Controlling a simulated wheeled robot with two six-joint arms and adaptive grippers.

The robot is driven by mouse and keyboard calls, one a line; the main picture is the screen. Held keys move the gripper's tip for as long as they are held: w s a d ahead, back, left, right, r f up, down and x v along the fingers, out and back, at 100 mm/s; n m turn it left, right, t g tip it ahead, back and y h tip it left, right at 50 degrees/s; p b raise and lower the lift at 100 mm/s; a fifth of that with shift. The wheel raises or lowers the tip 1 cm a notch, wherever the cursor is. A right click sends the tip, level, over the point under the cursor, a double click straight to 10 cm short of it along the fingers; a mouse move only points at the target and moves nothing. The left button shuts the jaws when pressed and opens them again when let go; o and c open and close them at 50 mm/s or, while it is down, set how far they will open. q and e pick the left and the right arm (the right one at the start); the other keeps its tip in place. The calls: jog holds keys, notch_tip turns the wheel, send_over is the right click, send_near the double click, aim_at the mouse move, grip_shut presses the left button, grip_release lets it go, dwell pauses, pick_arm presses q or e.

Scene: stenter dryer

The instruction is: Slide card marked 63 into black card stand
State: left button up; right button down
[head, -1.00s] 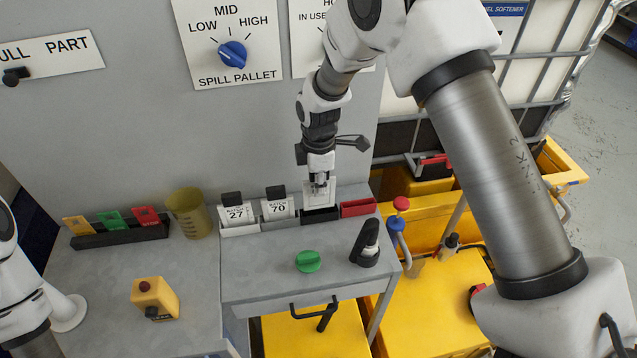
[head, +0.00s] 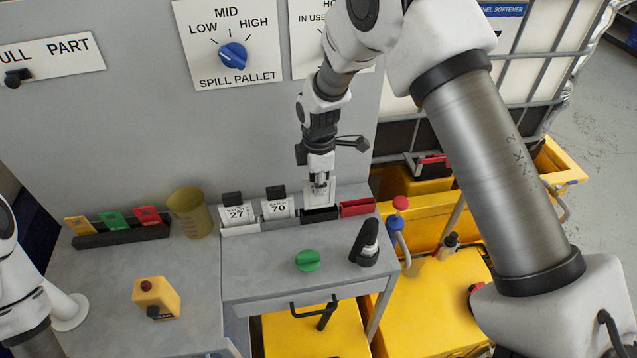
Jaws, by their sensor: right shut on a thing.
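My right gripper (head: 319,181) points down at the back of the small grey table and is shut on a white card (head: 320,198). The card is upright, right above the black card stand (head: 321,215), with its lower edge at the stand's top. I cannot tell how deep it sits in the slot. The gripper covers the card's upper part, and its number cannot be read. My left arm shows only at the left edge; its gripper is out of view.
Left of the black stand, cards 70 (head: 278,207) and 27 (head: 236,213) stand in grey and white stands. A red stand (head: 358,207) is at right. A green knob (head: 308,260) and a black-handled tool (head: 365,243) are in front. A yellowish cup (head: 189,212) stands left.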

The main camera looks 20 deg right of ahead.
aim_at(319, 207)
jog(key=shift+f+b, duration=1.05)
jog(key=shift+f, duration=1)
jog(key=c, duration=1.1)
grip_release()
jog(key=shift+o, duration=0.2)
notch_tip(319, 207, up, 12)
jog(key=shift+s+f, duration=0.1)
